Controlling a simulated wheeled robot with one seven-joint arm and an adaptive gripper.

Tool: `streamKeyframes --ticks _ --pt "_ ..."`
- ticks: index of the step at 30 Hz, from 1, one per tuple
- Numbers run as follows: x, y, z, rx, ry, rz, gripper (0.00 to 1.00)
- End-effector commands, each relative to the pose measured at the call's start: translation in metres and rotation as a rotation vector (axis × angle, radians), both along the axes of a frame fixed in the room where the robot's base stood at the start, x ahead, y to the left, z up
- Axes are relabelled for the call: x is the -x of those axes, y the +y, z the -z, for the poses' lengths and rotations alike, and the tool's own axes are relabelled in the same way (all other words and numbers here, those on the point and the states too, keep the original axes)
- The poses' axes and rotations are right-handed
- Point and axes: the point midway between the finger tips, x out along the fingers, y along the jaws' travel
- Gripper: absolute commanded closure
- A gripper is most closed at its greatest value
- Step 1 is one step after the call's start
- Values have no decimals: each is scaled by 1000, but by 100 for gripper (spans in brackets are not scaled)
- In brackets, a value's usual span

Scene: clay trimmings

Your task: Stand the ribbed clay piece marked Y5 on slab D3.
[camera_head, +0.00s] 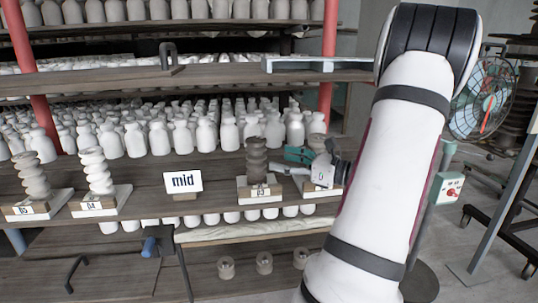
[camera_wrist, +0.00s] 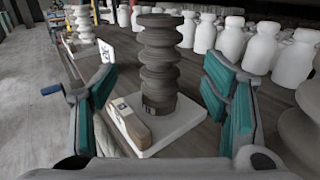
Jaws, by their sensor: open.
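A dark brown-grey ribbed clay piece (camera_head: 257,160) stands upright on a pale slab (camera_head: 270,198) right of the middle of the shelf. The slab's label looks like D3, but it is small. In the wrist view the ribbed piece (camera_wrist: 160,60) stands on its white slab (camera_wrist: 185,122) behind a wooden label block (camera_wrist: 133,125). No Y5 mark is readable on it. My gripper (camera_head: 284,162) is open, just right of the piece, pointing left. In the wrist view the piece appears between the teal pads of my gripper (camera_wrist: 166,95), with gaps on both sides.
Another slab (camera_head: 322,192) is partly hidden below my gripper. White bottles (camera_head: 206,135) crowd behind; a shelf board (camera_head: 215,82) runs above.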

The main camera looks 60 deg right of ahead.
Motion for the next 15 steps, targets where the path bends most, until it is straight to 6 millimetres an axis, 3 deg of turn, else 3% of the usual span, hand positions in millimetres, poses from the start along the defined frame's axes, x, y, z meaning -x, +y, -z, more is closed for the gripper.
streamKeyframes --ticks 7,12,15 --pt "29 -2 0 -1 0 1 32" --pt "33 -1 0 -1 0 -1 32" --pt "25 7 -2 15 11 -29 32"
